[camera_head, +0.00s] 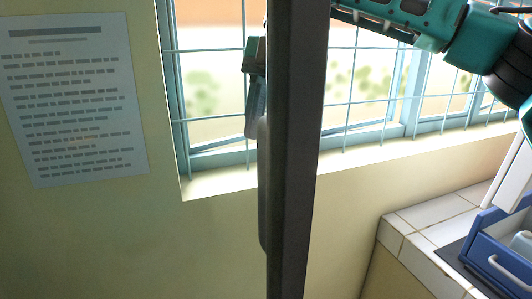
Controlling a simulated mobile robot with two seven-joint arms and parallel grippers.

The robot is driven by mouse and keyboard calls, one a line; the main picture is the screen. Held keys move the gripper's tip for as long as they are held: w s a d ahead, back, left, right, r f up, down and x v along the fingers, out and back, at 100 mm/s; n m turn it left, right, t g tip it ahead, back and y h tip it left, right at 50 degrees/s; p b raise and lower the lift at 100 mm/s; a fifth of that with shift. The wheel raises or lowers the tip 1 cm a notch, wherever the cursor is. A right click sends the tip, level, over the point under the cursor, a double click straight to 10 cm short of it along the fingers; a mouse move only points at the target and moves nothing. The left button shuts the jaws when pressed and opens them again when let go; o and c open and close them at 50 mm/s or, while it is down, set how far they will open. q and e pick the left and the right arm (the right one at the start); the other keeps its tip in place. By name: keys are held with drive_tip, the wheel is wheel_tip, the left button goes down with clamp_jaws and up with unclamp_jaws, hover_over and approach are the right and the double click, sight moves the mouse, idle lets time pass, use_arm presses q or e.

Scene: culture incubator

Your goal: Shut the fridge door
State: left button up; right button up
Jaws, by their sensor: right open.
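The fridge door (296,150) stands open and shows nearly edge-on as a tall dark grey slab down the middle of the view. A long lighter strip, which looks like its handle (263,200), runs along its left side. My right arm comes in from the upper right and passes behind the door. Part of my right gripper (255,105) shows past the door's left side, near the top of the handle strip. It is open; the rest of it is hidden by the door, and I cannot tell whether it touches the door. My left gripper is not in view. The fridge body is not in view.
A barred window (370,85) is in the wall behind the door. A printed sheet (75,100) hangs on the wall at left. A tiled counter (412,238) at lower right carries a blue tray or box (484,255). The space left of the door looks clear.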

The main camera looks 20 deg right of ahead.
drive_tip(key=shift+x, duration=2.1)
drive_tip(key=shift+c, duration=0.2)
clamp_jaws()
